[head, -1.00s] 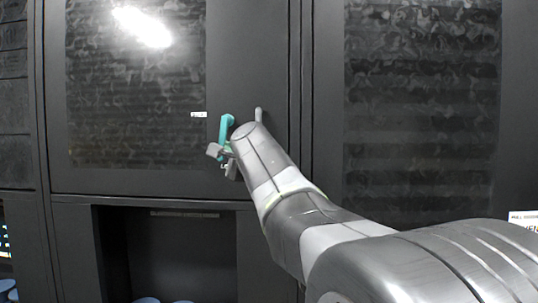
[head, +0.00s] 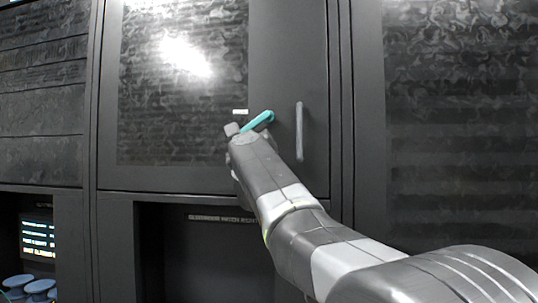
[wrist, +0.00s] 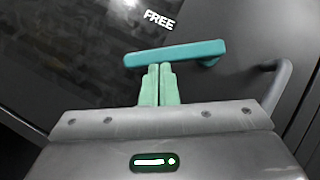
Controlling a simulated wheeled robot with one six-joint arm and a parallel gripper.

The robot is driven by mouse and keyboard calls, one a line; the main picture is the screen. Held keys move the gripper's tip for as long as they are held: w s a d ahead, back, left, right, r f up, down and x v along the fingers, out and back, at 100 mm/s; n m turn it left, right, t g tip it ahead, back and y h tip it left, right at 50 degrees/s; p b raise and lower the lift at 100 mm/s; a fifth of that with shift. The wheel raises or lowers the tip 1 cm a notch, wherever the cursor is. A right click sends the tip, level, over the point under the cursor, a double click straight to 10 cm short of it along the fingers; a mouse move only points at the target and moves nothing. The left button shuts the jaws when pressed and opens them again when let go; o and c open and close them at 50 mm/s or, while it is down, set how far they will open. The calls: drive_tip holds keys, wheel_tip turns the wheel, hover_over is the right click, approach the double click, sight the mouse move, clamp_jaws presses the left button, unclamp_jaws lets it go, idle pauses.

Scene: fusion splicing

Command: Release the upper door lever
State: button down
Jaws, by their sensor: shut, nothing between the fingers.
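The teal door lever (head: 258,120) is on the dark upper door (head: 285,75). It slants from its pivot at the upper right down to its free end at the left. In the wrist view the lever (wrist: 165,54) lies nearly level, below the white FREE label (wrist: 159,19). My gripper (wrist: 158,68) is shut and holds nothing. Its two green fingertips are together at the lever's lower edge, left of the pivot, touching or nearly so. In the head view my wrist hides the fingers.
A grey vertical bar handle (head: 299,132) stands on the door just right of the lever. Below the door is an open dark bay (head: 200,255). A lit screen (head: 38,237) and blue round items (head: 40,287) are at the lower left.

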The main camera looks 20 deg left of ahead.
drive_tip(key=m+h, duration=0.1)
drive_tip(key=a+m+t, duration=0.1)
drive_tip(key=m, duration=0.1)
drive_tip(key=r+m+t+h+b, duration=0.1)
drive_tip(key=m, duration=0.1)
drive_tip(key=shift+s+a+h, duration=0.15)
drive_tip(key=shift+a+h, duration=0.1)
drive_tip(key=shift+h, duration=0.05)
drive_tip(key=shift+a+r, duration=0.2)
drive_tip(key=shift+r, duration=0.25)
drive_tip(key=shift+f, duration=0.1)
drive_tip(key=shift+f+b, duration=0.25)
drive_tip(key=shift+b, duration=0.25)
drive_tip(key=w+f+b+v, duration=0.1)
drive_tip(key=f+b+v, duration=0.1)
drive_tip(key=b+v, duration=0.5)
drive_tip(key=v, duration=0.5)
drive_tip(key=shift+a, duration=0.2)
drive_tip(key=shift+s, duration=0.1)
